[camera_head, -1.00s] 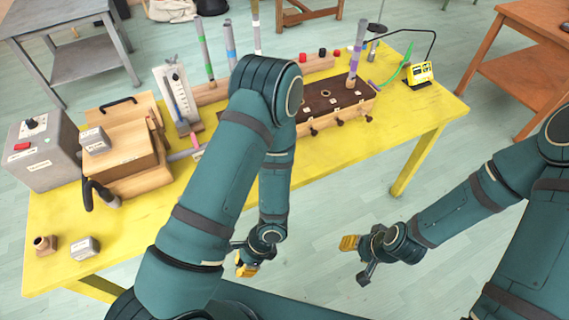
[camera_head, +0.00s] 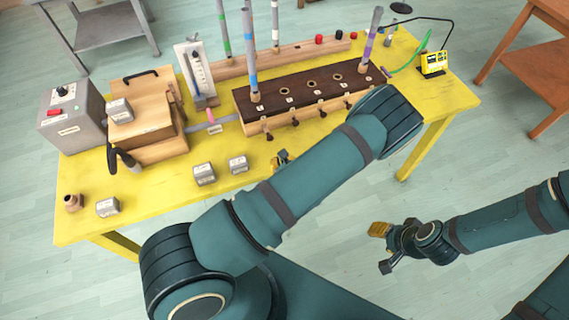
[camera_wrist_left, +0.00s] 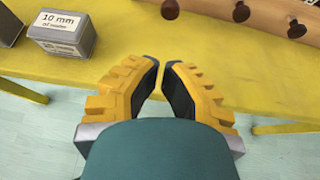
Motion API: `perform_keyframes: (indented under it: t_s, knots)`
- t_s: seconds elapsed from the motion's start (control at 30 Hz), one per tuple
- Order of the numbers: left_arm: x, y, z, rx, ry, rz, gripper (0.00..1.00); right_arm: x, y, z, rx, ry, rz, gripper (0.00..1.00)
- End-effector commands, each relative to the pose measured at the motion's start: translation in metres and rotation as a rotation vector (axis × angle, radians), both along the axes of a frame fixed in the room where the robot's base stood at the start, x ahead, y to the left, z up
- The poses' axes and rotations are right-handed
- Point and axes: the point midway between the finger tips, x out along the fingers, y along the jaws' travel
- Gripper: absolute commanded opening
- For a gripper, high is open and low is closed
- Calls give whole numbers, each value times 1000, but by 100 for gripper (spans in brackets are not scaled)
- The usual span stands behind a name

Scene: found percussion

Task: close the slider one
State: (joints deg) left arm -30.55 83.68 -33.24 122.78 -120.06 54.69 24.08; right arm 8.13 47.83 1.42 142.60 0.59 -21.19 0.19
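The long wooden box with a dark top (camera_head: 310,84) stands on the yellow table. Several dark slider knobs stick out along its front, including the leftmost knob (camera_head: 268,137); I cannot read which is slider one. Knobs also show at the top of the left wrist view, one (camera_wrist_left: 241,11) just beyond the fingers. My left gripper (camera_wrist_left: 163,64) is empty, with a narrow gap between its fingertips, over the table's front edge. In the head view it (camera_head: 281,157) is mostly hidden by my arm. My right gripper (camera_head: 380,248) hangs beyond the table's front, its finger gap unclear.
Small grey blocks (camera_head: 204,173) and (camera_head: 238,164) lie on the yellow table (camera_head: 150,205) left of my left gripper; one marked "10 mm" (camera_wrist_left: 62,34) is close by. Coloured tubes (camera_head: 250,60) rise from the box. Free floor lies in front.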

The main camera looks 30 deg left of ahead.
Motion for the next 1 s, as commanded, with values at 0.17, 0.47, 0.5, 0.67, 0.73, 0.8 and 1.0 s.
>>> perform_keyframes:
  t_s: [0.17, 0.47, 0.5, 0.67, 0.73, 0.8, 1.0]
  knots:
    - [19, 26, -18, 1, 1, 3, 0, 0, 0, -2, -1, 0, 0, 47]
    - [45, 58, -21, 0, 0, 3, 0, 0, 0, -1, -1, 0, 0, 47]
    - [46, 61, -21, 0, 0, 3, 0, 0, 0, -1, -1, 0, 0, 47]
    - [50, 66, -21, 0, 3, 4, 0, 0, 0, -1, -1, 0, 0, 47]
    - [50, 66, -21, -1, 2, 3, 0, 0, 0, -1, -1, 0, 0, 47]
    - [50, 66, -21, -1, 2, 3, 0, 0, 0, -1, -1, 0, 0, 47]
    - [51, 66, -21, 0, 2, 4, 0, 0, 0, -1, -1, 0, 0, 47]
